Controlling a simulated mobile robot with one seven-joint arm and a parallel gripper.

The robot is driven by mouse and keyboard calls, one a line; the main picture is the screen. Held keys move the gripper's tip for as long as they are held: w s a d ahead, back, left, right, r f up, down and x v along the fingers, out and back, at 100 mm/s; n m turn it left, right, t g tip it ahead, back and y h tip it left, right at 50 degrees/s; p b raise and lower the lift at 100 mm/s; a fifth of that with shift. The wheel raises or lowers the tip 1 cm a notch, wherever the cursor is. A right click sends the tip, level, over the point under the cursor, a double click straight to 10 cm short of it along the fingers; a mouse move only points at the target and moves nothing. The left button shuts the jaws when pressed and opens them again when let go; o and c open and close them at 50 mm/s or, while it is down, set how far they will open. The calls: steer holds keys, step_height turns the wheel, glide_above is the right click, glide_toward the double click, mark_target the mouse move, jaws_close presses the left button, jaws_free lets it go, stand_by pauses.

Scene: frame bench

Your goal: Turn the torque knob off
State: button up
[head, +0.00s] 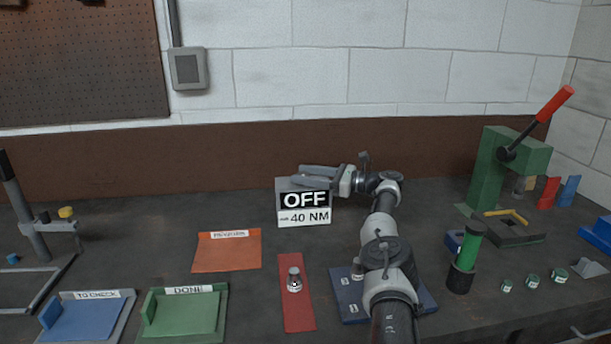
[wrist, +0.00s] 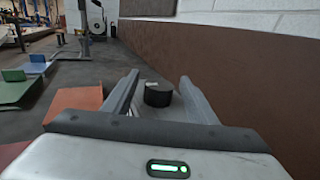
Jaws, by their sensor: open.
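A grey box with a black and white sign (head: 304,207) reading "OFF" above "40 NM" stands at the back of the bench in the head view. My gripper (head: 299,175) is at the top of this box, its fingers pointing left. In the wrist view, a short black round knob (wrist: 158,93) shows between the two spread fingers of my gripper (wrist: 160,80), with gaps on both sides. The knob cannot be made out in the head view, and its setting cannot be read in the wrist view.
A brown wall panel (wrist: 220,60) runs close along the right in the wrist view. An orange mat (head: 227,252), a red strip (head: 296,315) and a green "DONE" tray (head: 184,327) lie in front. A green press (head: 489,170) stands at the right.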

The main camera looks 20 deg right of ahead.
steer(key=v, duration=1.1)
steer(key=shift+s+d+p, duration=0.25)
steer(key=shift+d+p, duration=0.05)
